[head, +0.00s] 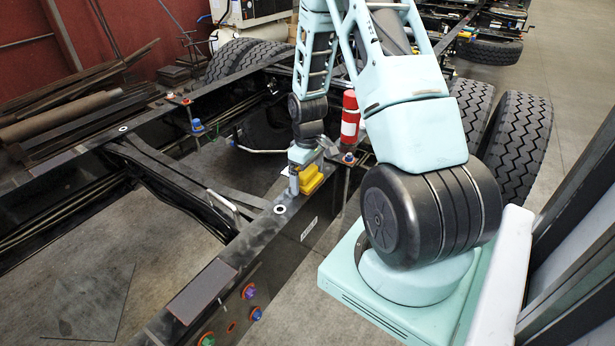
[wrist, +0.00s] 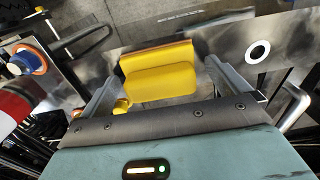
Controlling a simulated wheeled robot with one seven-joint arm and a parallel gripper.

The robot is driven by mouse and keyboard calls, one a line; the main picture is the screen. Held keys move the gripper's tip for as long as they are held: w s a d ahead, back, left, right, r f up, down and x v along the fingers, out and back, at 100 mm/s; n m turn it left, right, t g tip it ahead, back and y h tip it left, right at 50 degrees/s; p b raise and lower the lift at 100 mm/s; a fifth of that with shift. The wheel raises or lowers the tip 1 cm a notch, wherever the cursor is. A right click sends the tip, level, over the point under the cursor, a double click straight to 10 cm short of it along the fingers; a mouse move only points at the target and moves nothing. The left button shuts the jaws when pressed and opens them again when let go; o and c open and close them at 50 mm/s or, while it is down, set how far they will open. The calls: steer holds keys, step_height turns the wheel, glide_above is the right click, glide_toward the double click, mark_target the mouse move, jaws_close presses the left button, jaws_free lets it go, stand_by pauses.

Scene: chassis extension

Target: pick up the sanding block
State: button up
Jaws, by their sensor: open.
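The sanding block looks to be the yellow block (head: 313,181) on the dark chassis rail (head: 268,237) in the head view. In the wrist view the yellow block (wrist: 160,80) has a raised, rounded pad and sits between my fingers. My gripper (wrist: 160,66) is open, with one finger on each side of the block. A gap shows by the right finger; I cannot tell whether the left finger touches. In the head view my gripper (head: 304,172) is low over the rail and hides part of the block.
A red cylinder (head: 350,118) with a white band stands behind the block. A blue-topped bolt (head: 349,158) is close by. A dark flat plate (head: 202,290) lies on the rail's near end. White-ringed holes (wrist: 258,51) mark the rail. Tyres (head: 518,145) stand at right.

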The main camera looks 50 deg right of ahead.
mark_target(308, 170)
steer(key=c, duration=1)
steer(key=shift+c, duration=0.2)
steer(key=shift+r, duration=0.1)
step_height(308, 170, up, 10)
steer(key=shift+f+b, duration=0.1)
steer(key=shift+b, duration=1.05)
steer(key=shift+o, duration=1.4)
steer(key=shift+c, duration=0.7)
steer(key=shift+s, duration=0.1)
